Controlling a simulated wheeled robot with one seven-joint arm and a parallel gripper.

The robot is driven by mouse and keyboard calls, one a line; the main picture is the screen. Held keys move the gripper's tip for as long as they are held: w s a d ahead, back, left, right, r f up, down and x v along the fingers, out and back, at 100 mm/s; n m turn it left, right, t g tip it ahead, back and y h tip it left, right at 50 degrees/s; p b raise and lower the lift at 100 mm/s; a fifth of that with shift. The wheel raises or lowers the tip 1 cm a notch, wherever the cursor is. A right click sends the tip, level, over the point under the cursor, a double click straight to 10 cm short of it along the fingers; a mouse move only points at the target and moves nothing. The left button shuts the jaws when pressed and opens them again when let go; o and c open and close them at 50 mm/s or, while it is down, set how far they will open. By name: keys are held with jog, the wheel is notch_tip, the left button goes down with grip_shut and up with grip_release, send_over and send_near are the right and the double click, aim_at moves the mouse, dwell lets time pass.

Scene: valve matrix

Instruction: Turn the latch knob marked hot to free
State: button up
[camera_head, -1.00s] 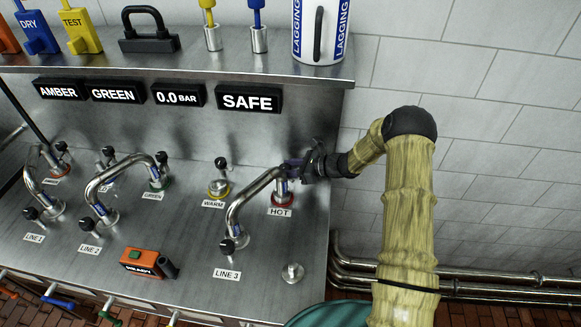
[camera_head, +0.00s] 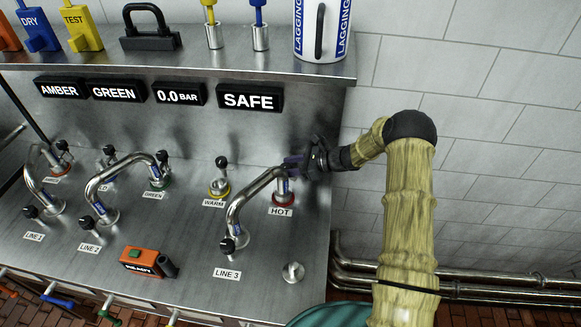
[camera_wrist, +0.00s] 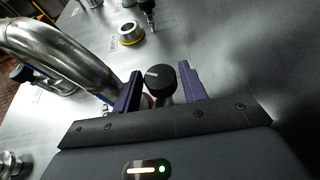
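The hot fitting (camera_head: 283,197) has a red collar above the HOT label (camera_head: 281,212), at the right of the steel panel. The Line 3 bent pipe (camera_head: 243,198) reaches up to it. My gripper (camera_head: 296,163) is at the top of this fitting, coming from the right, and hides its knob in the head view. In the wrist view, a round black knob (camera_wrist: 161,79) with a pale mark line lies between the two purple fingers of my gripper (camera_wrist: 161,88). The fingers stand apart on either side of it, with a narrow gap at the left; contact at the right is unclear.
The warm fitting (camera_head: 219,188) with a yellow collar stands left of the hot one. A small silver knob (camera_head: 293,272) is at the lower right. An orange box (camera_head: 146,262) sits at the front. The display (camera_head: 250,97) reads SAFE.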

jog(key=shift+d, duration=0.1)
jog(key=shift+d+r, duration=0.1)
jog(key=shift+d, duration=0.15)
jog(key=b+v, duration=0.3)
jog(key=v, duration=1.3)
jog(key=shift+d+r+b, duration=0.25)
jog(key=shift+r+b, duration=0.05)
jog(key=shift+s, duration=0.15)
jog(key=s+a+r+n+h, duration=0.2)
jog(key=s+n+h, duration=0.4)
jog(key=s+n, duration=0.4)
jog(key=s+a+r+n+g+h, duration=0.1)
jog(key=s+a+r+n+h, duration=0.1)
jog(key=s+n+h, duration=0.5)
jog(key=s+r+n, duration=0.1)
jog(key=s+n, duration=0.3)
jog(key=s, duration=0.5)
jog(key=shift+s, duration=0.35)
